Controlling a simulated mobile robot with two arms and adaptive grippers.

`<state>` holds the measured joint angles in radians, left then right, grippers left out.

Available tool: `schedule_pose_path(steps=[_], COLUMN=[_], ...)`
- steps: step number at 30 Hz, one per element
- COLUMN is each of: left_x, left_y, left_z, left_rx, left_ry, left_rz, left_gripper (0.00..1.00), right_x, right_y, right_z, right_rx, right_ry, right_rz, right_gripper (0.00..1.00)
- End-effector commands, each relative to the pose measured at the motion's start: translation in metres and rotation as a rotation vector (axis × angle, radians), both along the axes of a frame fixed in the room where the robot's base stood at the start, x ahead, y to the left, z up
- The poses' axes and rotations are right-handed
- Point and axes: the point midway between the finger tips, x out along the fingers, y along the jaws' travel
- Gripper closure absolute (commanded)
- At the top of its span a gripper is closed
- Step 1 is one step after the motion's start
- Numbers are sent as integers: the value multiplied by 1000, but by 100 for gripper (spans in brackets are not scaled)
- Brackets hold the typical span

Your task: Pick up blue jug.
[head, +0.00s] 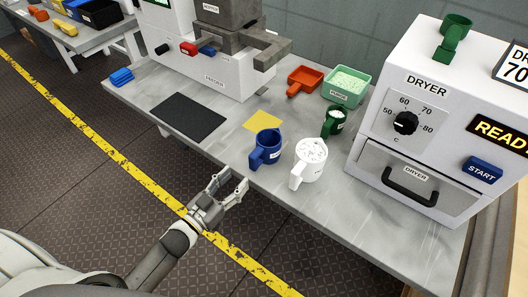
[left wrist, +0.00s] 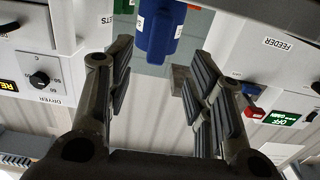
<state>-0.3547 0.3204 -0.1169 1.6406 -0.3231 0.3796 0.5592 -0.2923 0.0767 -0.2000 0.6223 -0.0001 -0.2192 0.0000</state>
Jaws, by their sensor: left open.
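The blue jug (head: 268,143) stands upright on the grey table (head: 205,138), near its front edge, with its handle toward my left gripper. My left gripper (head: 234,187) is open and empty, in front of the table edge and apart from the jug, to its lower left in the head view. My right gripper is in neither view.
A white jug (head: 308,160) filled with pellets stands close right of the blue jug. A small green jug (head: 333,122), green bin (head: 345,88) and red scoop (head: 303,80) are behind. The dryer (head: 430,110) is at right, the feeder (head: 205,75) behind left. A black mat (head: 188,117) lies left.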

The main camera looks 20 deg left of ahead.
Motion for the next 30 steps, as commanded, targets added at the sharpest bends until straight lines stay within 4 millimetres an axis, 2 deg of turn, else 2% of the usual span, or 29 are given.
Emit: schedule_pose_path(steps=[3,8,15,19,24,30], left_x=[17,38,53,69,90,98], left_y=[-6,-14,-19,-26,-33,-36], left_z=[4,3,3,5,5,4], left_rx=[-3,-2,0,-3,-2,-1], left_ry=[-8,-6,-4,-4,-5,-3], left_rz=[-1,0,0,0,1,0], left_gripper=[52,52,52,52,52,52], right_x=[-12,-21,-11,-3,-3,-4], right_y=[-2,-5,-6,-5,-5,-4], right_z=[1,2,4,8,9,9], right_rx=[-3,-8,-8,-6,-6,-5], right_ry=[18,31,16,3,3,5], right_rz=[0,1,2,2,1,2], right_gripper=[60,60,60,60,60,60])
